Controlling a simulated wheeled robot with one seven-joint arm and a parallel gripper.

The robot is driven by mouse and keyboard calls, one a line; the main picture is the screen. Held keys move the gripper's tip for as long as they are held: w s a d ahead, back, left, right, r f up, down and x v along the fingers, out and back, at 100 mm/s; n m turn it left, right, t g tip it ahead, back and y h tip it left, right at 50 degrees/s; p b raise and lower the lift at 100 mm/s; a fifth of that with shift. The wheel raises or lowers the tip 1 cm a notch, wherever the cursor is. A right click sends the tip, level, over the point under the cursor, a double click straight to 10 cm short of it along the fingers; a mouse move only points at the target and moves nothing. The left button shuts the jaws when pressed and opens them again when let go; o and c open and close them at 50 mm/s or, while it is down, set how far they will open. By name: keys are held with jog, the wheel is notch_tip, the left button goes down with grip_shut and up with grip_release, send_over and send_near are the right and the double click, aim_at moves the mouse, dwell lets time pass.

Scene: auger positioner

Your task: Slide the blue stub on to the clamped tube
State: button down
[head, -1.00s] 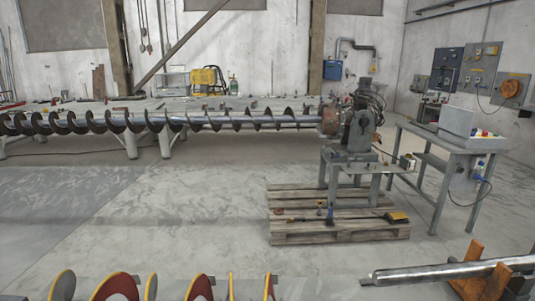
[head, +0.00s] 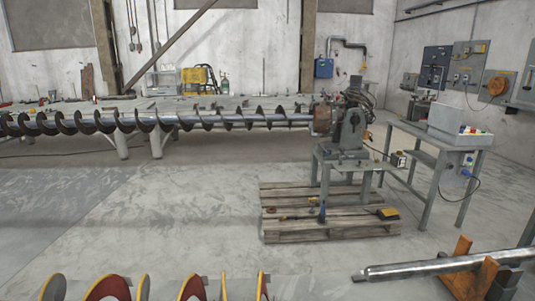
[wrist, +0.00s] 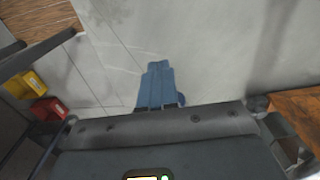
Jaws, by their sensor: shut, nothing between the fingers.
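A grey steel tube (head: 440,267) lies in an orange-brown support block (head: 462,247) at the lower right of the head view. Its near end is narrower and points left, with nothing on it. I cannot pick out the blue stub with certainty. A small upright blue item (head: 322,213) stands on the pallet, too small to identify. My gripper shows in the wrist view as blue fingers (wrist: 157,82) shut together, with nothing between them, over pale grey floor. My gripper is not visible in the head view, so its distance from the tube cannot be told.
A wooden pallet (head: 330,232) with tools lies mid-floor. A long auger (head: 190,120) runs to a machine on a stand behind. A grey table (head: 440,150) stands right. Red-and-yellow flights (head: 110,288) line the front. Yellow and red bins (wrist: 25,83) show in the wrist view.

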jog(key=shift+w+d+p, duration=0.1)
jog(key=shift+d+p, duration=1.2)
jog(key=shift+d, duration=1.45)
jog(key=shift+a, duration=0.1)
